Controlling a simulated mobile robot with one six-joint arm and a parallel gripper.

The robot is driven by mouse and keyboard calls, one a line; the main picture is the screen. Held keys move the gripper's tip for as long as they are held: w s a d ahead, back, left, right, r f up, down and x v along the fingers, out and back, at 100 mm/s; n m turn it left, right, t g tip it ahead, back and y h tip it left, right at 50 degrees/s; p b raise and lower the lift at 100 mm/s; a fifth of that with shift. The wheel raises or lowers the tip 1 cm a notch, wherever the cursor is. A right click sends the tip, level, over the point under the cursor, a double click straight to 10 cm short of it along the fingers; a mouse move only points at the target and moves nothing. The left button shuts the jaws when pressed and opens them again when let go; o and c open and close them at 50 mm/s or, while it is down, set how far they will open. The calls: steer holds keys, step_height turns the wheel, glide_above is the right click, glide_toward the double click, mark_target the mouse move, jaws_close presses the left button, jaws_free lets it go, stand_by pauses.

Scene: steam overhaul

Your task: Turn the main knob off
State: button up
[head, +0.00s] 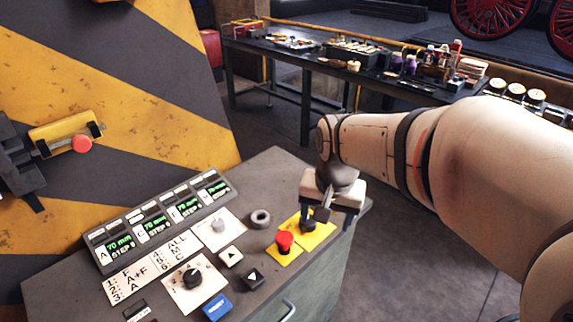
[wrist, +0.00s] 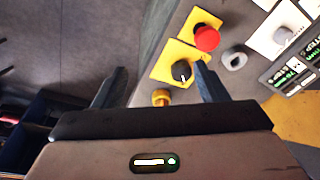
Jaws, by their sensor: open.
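A black knob with a white mark (wrist: 182,71) sits on a yellow plate (wrist: 166,66) on the control panel. In the wrist view it lies between my fingers, beside the right one, with a gap to the left one. My gripper (wrist: 161,70) is open with nothing in its jaws. In the head view my gripper (head: 316,208) hangs over the right end of the panel and partly hides the knob on the yellow plate (head: 316,229). Whether a finger touches the knob, I cannot tell.
A red push button (head: 285,240) stands beside the knob. A grey ring (head: 261,218), another black knob (head: 193,277) and arrow buttons are farther left. A yellow ring-shaped part (wrist: 161,97) is close below the knob in the wrist view. A workbench (head: 290,62) stands behind.

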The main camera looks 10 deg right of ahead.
mark_target(309, 220)
steer(key=w+f+m, duration=0.2)
steer(key=w, duration=0.2)
steer(key=w+f+m+g, duration=0.1)
steer(key=w+f+m, duration=0.1)
steer(key=w+m, duration=0.1)
steer(key=w+f+m, duration=0.2)
steer(key=w+m, duration=0.1)
steer(key=w, duration=0.3)
steer(key=shift+f+g, duration=0.2)
steer(key=shift+g, duration=0.2)
steer(key=shift+w+f, duration=0.2)
step_height(309, 220, down, 8)
steer(key=shift+r, duration=0.25)
steer(key=shift+c, duration=0.5)
steer(key=c, duration=0.9)
